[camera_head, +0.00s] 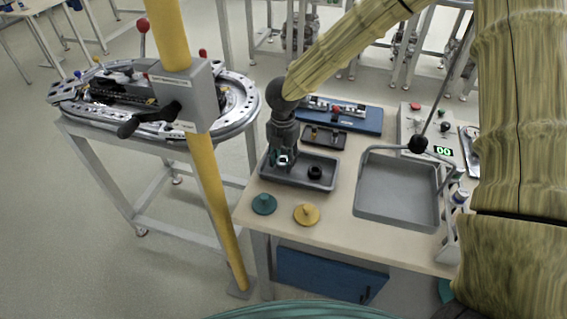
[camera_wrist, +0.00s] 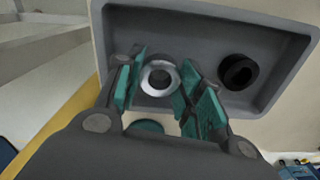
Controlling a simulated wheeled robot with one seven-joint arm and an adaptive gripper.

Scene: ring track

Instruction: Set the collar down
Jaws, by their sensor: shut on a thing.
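The collar, a bright silver ring, shows in the wrist view (camera_wrist: 173,87) between the teal finger pads of my gripper (camera_wrist: 160,84). In the head view the collar (camera_head: 283,160) is a small pale spot at the fingertips of my gripper (camera_head: 282,158). My gripper is shut on it and points down over the left part of a grey tray (camera_head: 298,182). The tray also shows in the wrist view (camera_wrist: 205,35). I cannot tell whether the collar touches the tray floor.
A black ring (camera_head: 315,172) lies in the tray's right part. A teal knobbed disc (camera_head: 264,204) and a yellow one (camera_head: 306,214) stand in front of it. A larger grey bin (camera_head: 397,205) is to the right. A yellow post (camera_head: 215,195) stands left of the table.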

